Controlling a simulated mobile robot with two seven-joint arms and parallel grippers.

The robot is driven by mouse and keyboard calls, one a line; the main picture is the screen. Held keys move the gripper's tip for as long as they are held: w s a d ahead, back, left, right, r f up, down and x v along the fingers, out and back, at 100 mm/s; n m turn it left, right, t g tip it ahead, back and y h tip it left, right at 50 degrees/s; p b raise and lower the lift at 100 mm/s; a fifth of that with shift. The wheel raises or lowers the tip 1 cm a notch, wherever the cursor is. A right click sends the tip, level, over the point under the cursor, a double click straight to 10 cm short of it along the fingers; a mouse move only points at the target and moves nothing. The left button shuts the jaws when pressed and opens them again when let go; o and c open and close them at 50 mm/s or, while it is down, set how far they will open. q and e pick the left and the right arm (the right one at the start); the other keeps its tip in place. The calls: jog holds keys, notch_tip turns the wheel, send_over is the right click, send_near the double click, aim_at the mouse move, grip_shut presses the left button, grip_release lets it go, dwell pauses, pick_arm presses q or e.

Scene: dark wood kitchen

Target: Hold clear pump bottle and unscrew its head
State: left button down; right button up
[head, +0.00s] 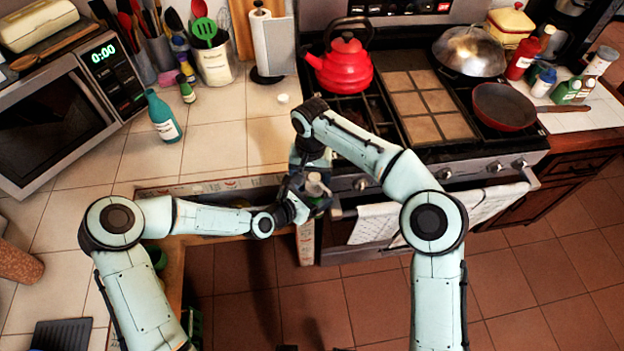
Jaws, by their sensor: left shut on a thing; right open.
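The clear pump bottle (315,187) is small in the head view, in front of the counter edge and the stove's left front corner. My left gripper (307,205) reaches in from the left and is shut on it. My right gripper (308,178) comes down from above, open, close over the top of the bottle. The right gripper and wrist hide most of the bottle's head, and I cannot tell whether the fingers touch it.
A small white round thing (283,98) lies on the tiled counter (217,146). A teal bottle (163,116) stands further left. The stove holds a red kettle (343,68). A towel (385,222) hangs on the oven handle. An opening under the counter shows below the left forearm.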

jog(key=shift+r, duration=1.4)
jog(key=shift+c, duration=1.2)
notch_tip(320, 180, up, 8)
jog(key=d+n, duration=0.1)
jog(key=n, duration=0.4)
notch_tip(320, 180, down, 12)
jog(key=shift+s+r, duration=0.15)
jog(key=shift+r, duration=0.1)
jog(key=shift+c, duration=0.3)
jog(key=shift+d, duration=0.1)
jog(key=c, duration=1.1)
